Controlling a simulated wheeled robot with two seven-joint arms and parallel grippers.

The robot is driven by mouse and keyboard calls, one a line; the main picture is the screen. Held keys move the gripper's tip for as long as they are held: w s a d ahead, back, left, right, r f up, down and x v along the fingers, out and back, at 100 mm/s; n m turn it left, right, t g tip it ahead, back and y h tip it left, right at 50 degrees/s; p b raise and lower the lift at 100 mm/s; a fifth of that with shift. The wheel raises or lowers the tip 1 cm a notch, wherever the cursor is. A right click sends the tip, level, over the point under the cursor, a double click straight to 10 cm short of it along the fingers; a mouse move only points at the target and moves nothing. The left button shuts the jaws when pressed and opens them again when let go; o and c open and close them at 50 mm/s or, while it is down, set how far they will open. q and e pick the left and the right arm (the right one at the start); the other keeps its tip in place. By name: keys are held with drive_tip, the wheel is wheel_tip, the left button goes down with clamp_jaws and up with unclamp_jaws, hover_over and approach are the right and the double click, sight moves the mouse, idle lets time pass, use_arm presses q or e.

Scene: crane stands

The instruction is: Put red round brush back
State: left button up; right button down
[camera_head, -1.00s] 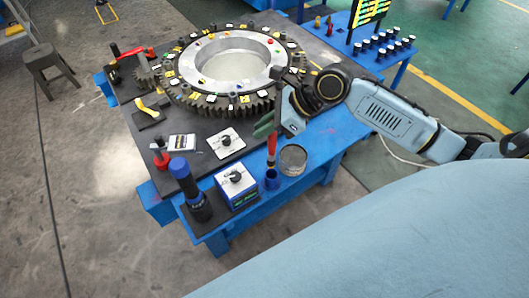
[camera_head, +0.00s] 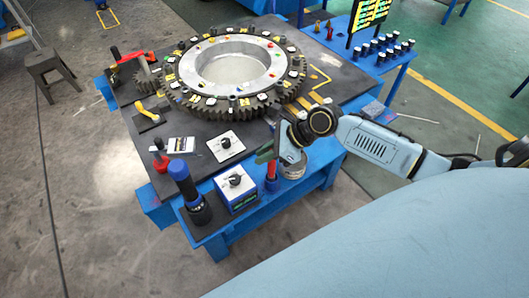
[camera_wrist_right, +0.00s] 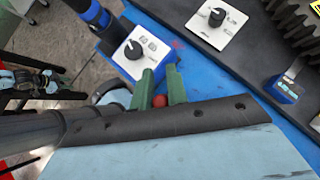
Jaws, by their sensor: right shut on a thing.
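The red round brush (camera_head: 271,171) stands nearly upright at the front of the blue table, with its lower end in or directly at the small blue cup (camera_head: 272,185). In the head view I cannot tell how deep it sits. My right gripper (camera_head: 266,152) is shut on its upper part. In the right wrist view the green fingers of my right gripper (camera_wrist_right: 159,76) stand on either side of the brush's round red end (camera_wrist_right: 159,101). The rest of the brush is hidden there. My left gripper is not in view.
A glass-like round container (camera_head: 292,166) stands close right of the cup, partly behind my gripper. A blue box with a dial (camera_head: 236,190) and a dark blue cylinder (camera_head: 187,186) stand to its left. A large gear ring (camera_head: 183,90) fills the table behind.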

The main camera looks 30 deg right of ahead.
drive_tip(key=c, duration=1.4)
unclamp_jaws()
drive_tip(key=v, duration=1.2)
drive_tip(key=shift+r, duration=0.15)
